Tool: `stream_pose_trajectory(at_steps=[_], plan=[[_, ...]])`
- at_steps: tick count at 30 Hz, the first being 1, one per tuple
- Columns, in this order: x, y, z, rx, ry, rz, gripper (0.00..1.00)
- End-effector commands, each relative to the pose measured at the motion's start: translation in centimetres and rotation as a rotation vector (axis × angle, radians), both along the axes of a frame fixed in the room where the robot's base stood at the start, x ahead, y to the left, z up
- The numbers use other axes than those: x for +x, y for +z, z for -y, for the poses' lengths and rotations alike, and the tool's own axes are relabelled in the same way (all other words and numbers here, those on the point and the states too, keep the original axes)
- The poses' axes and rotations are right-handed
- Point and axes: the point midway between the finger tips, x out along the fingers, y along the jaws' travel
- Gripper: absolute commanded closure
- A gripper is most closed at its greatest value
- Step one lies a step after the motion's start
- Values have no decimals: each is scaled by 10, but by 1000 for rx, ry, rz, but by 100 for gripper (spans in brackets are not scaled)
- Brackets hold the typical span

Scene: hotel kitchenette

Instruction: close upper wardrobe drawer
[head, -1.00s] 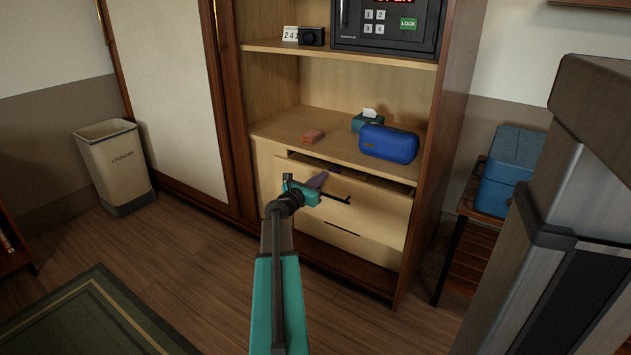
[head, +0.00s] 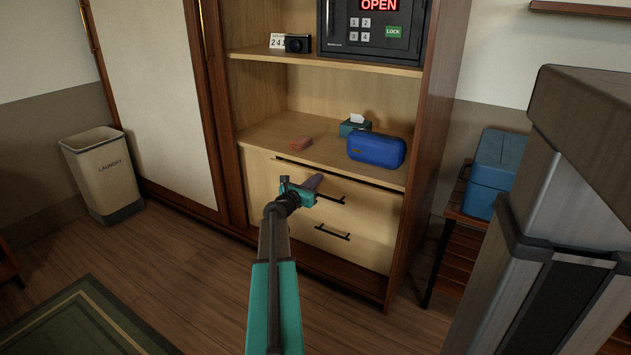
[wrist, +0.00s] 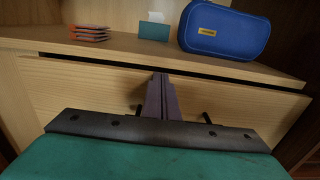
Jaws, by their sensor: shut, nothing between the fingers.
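The upper wardrobe drawer (head: 370,203) has a pale wooden front and a dark bar handle (head: 331,199). Its front now sits nearly in line with the cabinet, with a thin dark gap along its top edge. My gripper (head: 314,182) is shut and empty, its fingertips at the upper drawer front. In the wrist view the upper drawer (wrist: 85,90) lies behind my shut fingers (wrist: 161,82), which appear to touch its front near the top. Handle ends show on both sides of the fingers; the handle's middle is hidden.
The lower drawer (head: 365,246) below looks shut. On the shelf above stand a blue case (head: 376,151), a green tissue box (head: 354,126) and a small reddish stack (head: 300,144). A safe (head: 372,30) sits higher. A laundry bin (head: 103,175) stands left; the floor between is clear.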

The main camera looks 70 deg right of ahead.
Motion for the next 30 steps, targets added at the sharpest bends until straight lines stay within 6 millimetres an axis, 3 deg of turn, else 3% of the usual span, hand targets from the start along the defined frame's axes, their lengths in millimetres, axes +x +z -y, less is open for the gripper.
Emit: stream_pose_trajectory(at_steps=[11,30], plan=[[8,1,-33,1,3,0,100],[28,2,-113,0,3,-1,100]])
